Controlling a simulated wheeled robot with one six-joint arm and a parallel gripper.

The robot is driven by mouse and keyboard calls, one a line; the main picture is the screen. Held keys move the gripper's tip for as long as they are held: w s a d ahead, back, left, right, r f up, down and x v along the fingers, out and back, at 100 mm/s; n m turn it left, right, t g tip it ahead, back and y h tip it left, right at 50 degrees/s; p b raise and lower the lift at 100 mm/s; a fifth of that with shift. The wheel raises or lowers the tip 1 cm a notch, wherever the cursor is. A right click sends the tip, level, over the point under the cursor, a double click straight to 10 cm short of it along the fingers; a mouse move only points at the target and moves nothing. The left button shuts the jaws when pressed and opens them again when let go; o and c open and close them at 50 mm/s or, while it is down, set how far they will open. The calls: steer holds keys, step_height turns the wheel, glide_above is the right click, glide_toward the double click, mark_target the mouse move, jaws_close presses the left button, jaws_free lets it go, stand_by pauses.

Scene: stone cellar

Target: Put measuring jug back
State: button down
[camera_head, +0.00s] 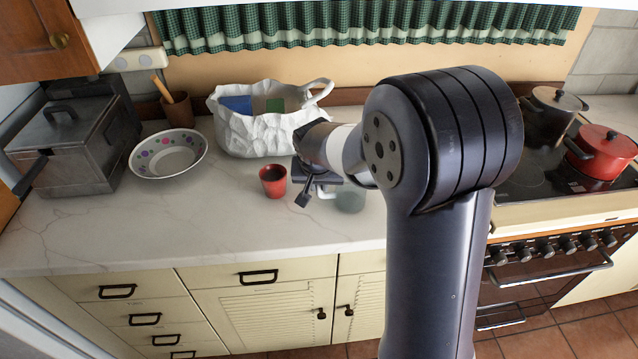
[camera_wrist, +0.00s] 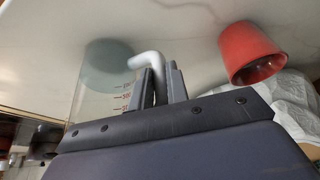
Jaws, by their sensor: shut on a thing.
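The measuring jug (camera_head: 350,200) is clear, with red scale marks and a pale handle. In the head view it is at the worktop's front part, partly behind my arm. In the wrist view the jug (camera_wrist: 98,85) is left of the fingers, and its pale handle (camera_wrist: 148,59) runs between them. My gripper (camera_head: 316,189) is shut on the handle; its fingers also show in the wrist view (camera_wrist: 161,84). I cannot tell whether the jug's base touches the worktop.
A red cup (camera_head: 273,181) stands just left of my gripper, close by. A white crumpled bag (camera_head: 262,135) is behind it. A spotted bowl (camera_head: 168,154) and a metal box (camera_head: 75,140) are left. The hob with a red pot (camera_head: 603,155) is right. The worktop's front left (camera_head: 110,230) is clear.

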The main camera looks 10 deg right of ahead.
steer(key=c, duration=1.4)
jaws_free()
steer(key=shift+o, duration=0.2)
steer(key=shift+r, duration=0.1)
steer(key=shift+r, duration=0.2)
steer(key=v, duration=1.1)
steer(key=shift+s+r, duration=0.15)
steer(key=shift+r, duration=0.2)
steer(key=shift+f, duration=0.1)
steer(key=x, duration=1.2)
steer(key=shift+f, duration=0.15)
